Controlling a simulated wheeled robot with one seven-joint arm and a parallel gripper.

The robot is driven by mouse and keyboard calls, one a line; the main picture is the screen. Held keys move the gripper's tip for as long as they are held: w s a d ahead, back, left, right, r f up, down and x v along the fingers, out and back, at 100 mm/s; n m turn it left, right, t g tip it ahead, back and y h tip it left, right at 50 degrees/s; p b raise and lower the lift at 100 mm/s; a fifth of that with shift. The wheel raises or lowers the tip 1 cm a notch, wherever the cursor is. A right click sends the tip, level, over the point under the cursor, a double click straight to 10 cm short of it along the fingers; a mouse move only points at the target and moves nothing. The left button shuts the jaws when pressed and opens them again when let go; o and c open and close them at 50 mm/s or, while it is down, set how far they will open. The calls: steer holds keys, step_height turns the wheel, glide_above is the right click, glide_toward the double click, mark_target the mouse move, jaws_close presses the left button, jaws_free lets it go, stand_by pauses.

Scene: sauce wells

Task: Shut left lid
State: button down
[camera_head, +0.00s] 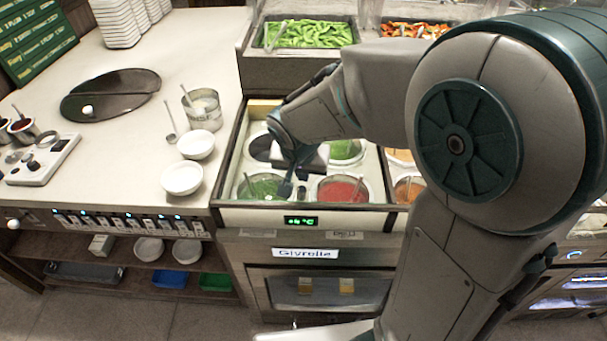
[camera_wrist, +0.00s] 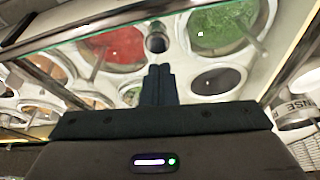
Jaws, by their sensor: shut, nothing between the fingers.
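The left sauce well unit (camera_head: 228,190) stands in the middle of the head view, with round wells of green sauce (camera_head: 260,187) and red sauce (camera_head: 343,190). Its lid is hard to make out; a clear pane's pale green edge (camera_wrist: 60,40) seems to cross the wrist view, and I cannot tell how far it is shut. My gripper (camera_head: 287,187) points down over the front of this unit, between the green and red wells. In the wrist view its fingers (camera_wrist: 158,72) are together and empty, near a small dark round well (camera_wrist: 156,40). My arm hides the unit's right back part.
Trays of green pods (camera_head: 308,34) and orange-red vegetables (camera_head: 412,30) stand behind the unit. More sauce wells lie to the right, partly behind my arm.

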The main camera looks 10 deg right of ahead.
steer(key=w+r, duration=0.1)
steer(key=w+d+r, duration=0.1)
steer(key=shift+w, duration=0.4)
steer(key=v, duration=0.9)
steer(key=s+d+f+n, duration=0.1)
steer(key=s+d+f, duration=0.1)
steer(key=s+d, duration=0.2)
steer(key=s+d+f+n+g+y, duration=0.1)
steer(key=s+d, duration=0.3)
steer(key=s, duration=0.6)
steer(key=shift+d+f+n+p, duration=0.4)
steer(key=shift+n+p, duration=0.05)
steer(key=shift+n, duration=0.15)
stand_by(1.3)
